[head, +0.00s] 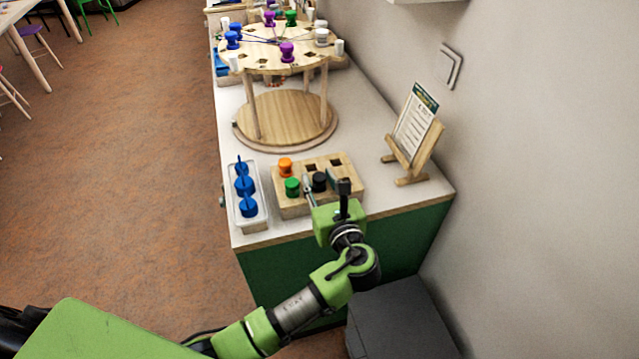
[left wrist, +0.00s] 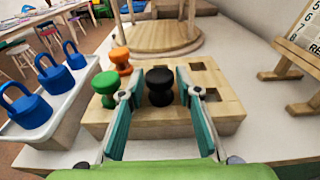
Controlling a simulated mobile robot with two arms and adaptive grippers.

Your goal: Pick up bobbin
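A black bobbin (left wrist: 159,86) stands upright in the wooden block (left wrist: 225,108), between the spread fingers of my left gripper (left wrist: 158,95) in the left wrist view. The fingers do not visibly touch it. In the head view the black bobbin (head: 319,181) shows beside my left gripper (head: 322,188). A green bobbin (head: 292,187) and an orange bobbin (head: 285,166) stand in the same block, to the left of the black one. More bobbins, such as a purple one (head: 286,52), sit on the round wooden top (head: 262,55). My right gripper is not in view.
A white tray (head: 236,205) with blue weights (head: 248,206) stands left of the block. A card on a wooden easel (head: 409,170) stands to the right, near the wall. The round stand's base (head: 285,118) is behind the block.

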